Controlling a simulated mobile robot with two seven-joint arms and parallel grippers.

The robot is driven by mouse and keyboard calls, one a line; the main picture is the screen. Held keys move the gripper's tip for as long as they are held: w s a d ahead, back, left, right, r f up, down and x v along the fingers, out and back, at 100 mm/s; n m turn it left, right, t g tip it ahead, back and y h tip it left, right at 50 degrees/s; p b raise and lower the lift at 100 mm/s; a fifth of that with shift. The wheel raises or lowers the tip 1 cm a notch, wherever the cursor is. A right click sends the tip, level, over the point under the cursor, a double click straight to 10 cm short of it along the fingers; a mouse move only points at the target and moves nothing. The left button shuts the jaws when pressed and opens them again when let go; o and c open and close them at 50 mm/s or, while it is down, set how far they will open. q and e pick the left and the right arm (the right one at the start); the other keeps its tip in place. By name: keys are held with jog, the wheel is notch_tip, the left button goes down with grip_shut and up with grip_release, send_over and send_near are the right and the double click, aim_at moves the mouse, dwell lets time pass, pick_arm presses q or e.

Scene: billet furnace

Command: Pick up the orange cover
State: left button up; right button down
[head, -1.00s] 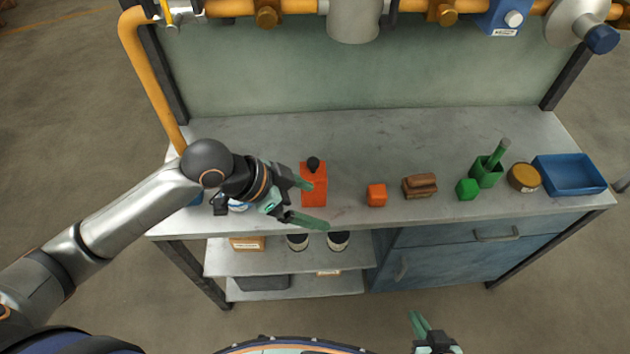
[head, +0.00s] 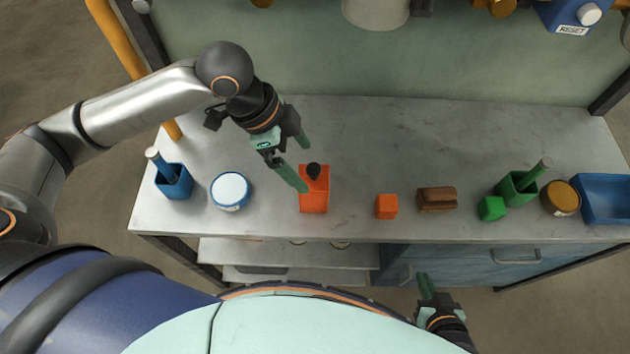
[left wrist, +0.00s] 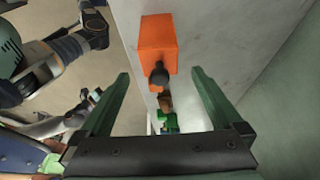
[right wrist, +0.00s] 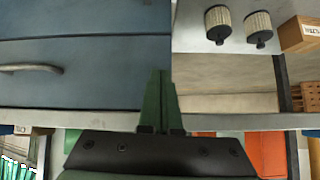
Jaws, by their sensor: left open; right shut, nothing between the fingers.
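An orange box-shaped piece with a black knob (head: 314,198) stands on the grey bench; it also shows in the left wrist view (left wrist: 157,38). A smaller plain orange block (head: 386,207) sits to its right. I cannot tell for certain which of them is the orange cover. My left gripper (head: 304,164) is open and empty, at the upper left of the knobbed piece, one fingertip near it in the picture. In the left wrist view the knob shows between the fingers, with no clear contact. My right gripper (head: 425,276) is shut and empty, low in front of the bench.
Left on the bench (head: 400,150) are a blue holder with a rod (head: 174,182) and a white-topped round tin (head: 231,190). Right are a brown block (head: 437,199), green block (head: 491,208), green holder (head: 516,190), amber-topped tin (head: 560,198) and blue tray (head: 606,217). The bench's back is clear.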

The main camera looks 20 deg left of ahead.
aim_at(314, 181)
pick_arm(q)
jog(key=x, duration=0.6)
jog(key=b+x, duration=0.1)
jog(key=x, duration=0.1)
jog(key=shift+s+a+f, duration=0.15)
jog(key=shift+a+f, duration=0.05)
jog(key=shift+a, duration=0.05)
jog(key=c, duration=1.5)
jog(key=shift+c, duration=0.2)
jog(key=shift+r, duration=0.15)
